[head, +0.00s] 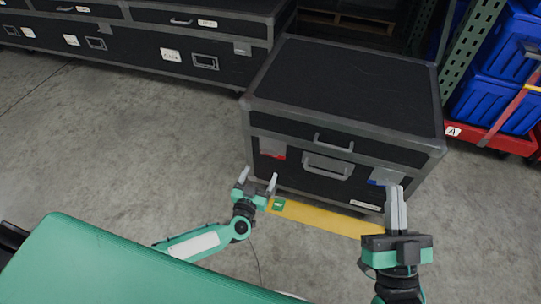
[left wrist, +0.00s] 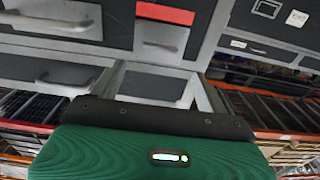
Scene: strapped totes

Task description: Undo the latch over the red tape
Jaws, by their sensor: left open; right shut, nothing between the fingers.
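A black case (head: 345,85) with grey edges stands in front of me. Red tape (head: 271,154) is on its front at the left, just below a grey latch (head: 272,144). In the left wrist view, which looks inverted, the red tape (left wrist: 165,13) lies above the latch plate (left wrist: 160,38). My left gripper (head: 258,178) is open and empty, a little below and in front of that latch; its fingers (left wrist: 160,85) spread to either side of it in the wrist view. Whether they touch the case I cannot tell. My right gripper (head: 395,190) is shut and empty near the blue-taped latch (head: 384,176).
A large handle (head: 327,166) sits between the two latches, with a smaller one (head: 333,143) above. A yellow floor strip (head: 325,218) runs before the case. More black cases (head: 150,40) stand behind left; blue totes (head: 500,95) on a red base stand at right. Floor at left is clear.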

